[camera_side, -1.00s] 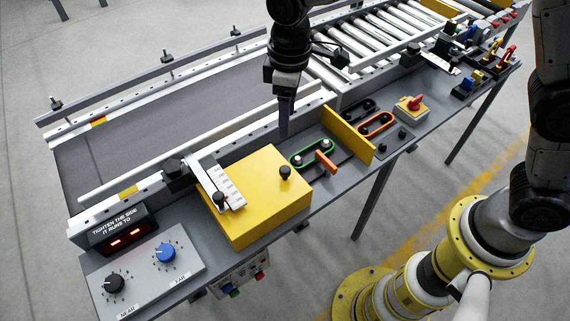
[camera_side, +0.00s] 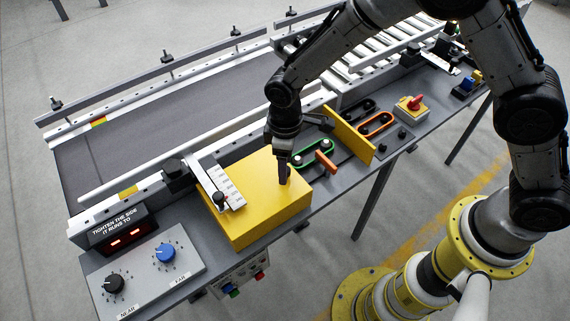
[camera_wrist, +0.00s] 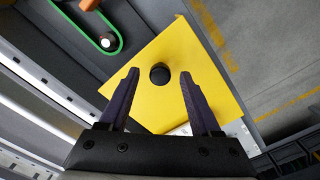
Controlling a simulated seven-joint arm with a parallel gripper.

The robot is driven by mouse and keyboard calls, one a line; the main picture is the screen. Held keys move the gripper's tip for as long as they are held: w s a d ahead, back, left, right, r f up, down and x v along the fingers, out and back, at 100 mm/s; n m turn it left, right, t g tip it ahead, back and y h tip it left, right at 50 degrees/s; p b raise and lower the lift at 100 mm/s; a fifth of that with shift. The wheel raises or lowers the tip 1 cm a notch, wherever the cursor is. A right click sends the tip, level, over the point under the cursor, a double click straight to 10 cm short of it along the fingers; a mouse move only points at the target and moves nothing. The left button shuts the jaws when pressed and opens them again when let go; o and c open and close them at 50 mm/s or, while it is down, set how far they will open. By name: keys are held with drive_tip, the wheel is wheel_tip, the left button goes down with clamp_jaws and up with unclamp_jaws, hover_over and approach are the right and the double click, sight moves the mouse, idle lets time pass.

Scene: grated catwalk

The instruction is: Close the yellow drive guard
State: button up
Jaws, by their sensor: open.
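The yellow drive guard (camera_side: 258,209) is a box-shaped cover beside the conveyor, with a yellow upright plate (camera_side: 348,135) to its right. Between them a green-rimmed belt loop (camera_side: 312,153) and an orange lever (camera_side: 325,162) lie uncovered. My gripper (camera_side: 284,180) points down just over the guard's right end, at its black knob. In the wrist view the guard (camera_wrist: 190,75) fills the middle and the black knob (camera_wrist: 159,73) shows between and just beyond the open fingertips (camera_wrist: 159,80). The fingers do not visibly grip the knob. In the side view the gripper hides the knob.
A white scale with a black knob (camera_side: 219,198) crosses the guard's left part. A panel with black and blue dials (camera_side: 165,253) and a red-lit display (camera_side: 125,237) stand at the left. A red switch on a yellow box (camera_side: 411,107) stands right of the plate.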

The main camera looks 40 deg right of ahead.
drive_tip(key=shift+f, duration=0.35)
drive_tip(key=shift+c, duration=0.2)
clamp_jaws()
idle(1.0)
